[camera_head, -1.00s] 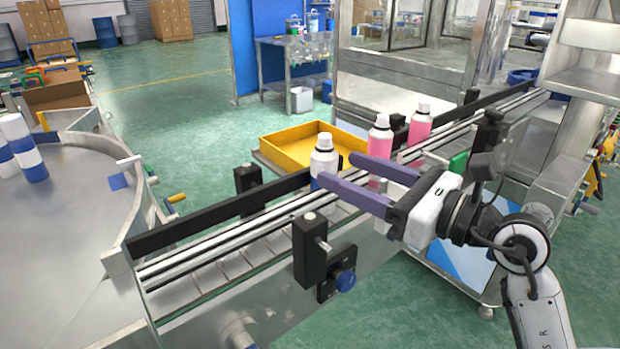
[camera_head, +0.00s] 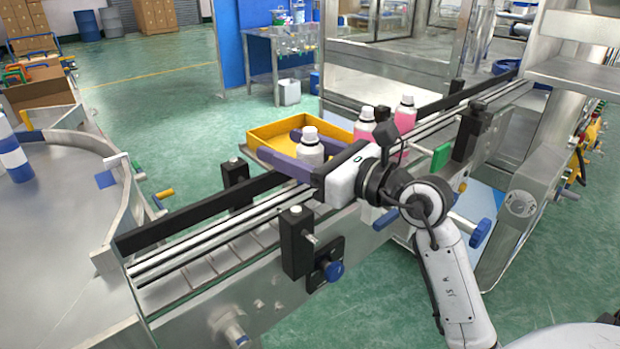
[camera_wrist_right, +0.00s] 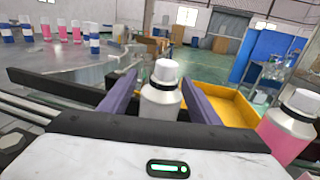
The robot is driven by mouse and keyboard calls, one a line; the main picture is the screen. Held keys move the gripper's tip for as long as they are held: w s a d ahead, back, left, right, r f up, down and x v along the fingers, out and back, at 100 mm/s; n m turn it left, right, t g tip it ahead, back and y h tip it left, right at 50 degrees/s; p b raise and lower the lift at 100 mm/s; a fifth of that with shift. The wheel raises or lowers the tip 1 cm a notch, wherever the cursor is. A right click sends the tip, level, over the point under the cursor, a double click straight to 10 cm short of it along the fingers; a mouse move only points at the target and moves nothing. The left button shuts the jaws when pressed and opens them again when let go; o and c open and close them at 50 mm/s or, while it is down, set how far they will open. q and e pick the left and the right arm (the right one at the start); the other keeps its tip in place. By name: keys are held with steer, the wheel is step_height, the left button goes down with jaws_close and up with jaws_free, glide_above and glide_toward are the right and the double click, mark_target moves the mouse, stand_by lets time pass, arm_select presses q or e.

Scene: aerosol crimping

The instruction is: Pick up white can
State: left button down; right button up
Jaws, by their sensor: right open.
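The white can (camera_head: 310,148), with a white cap, stands upright on the conveyor in the head view. It also shows in the right wrist view (camera_wrist_right: 161,100), between the two purple fingers. My right gripper (camera_head: 290,147) is open, with one finger on each side of the can. In the wrist view a gap shows beside the can, so the fingers do not look closed on it. The can's lower part is hidden by the near finger and the gripper body. My left gripper is not in view.
Pink bottles (camera_head: 365,123) (camera_head: 405,114) stand farther along the conveyor (camera_head: 225,240), right of the can. A yellow tray (camera_head: 262,131) lies behind it. Black guide rails and posts (camera_head: 297,240) flank the belt. A round metal table (camera_head: 60,220) is at left.

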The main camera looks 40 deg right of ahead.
steer(key=shift+c, duration=0.4)
steer(key=c, duration=1.1)
steer(key=shift+o, duration=0.2)
steer(key=shift+r, duration=0.15)
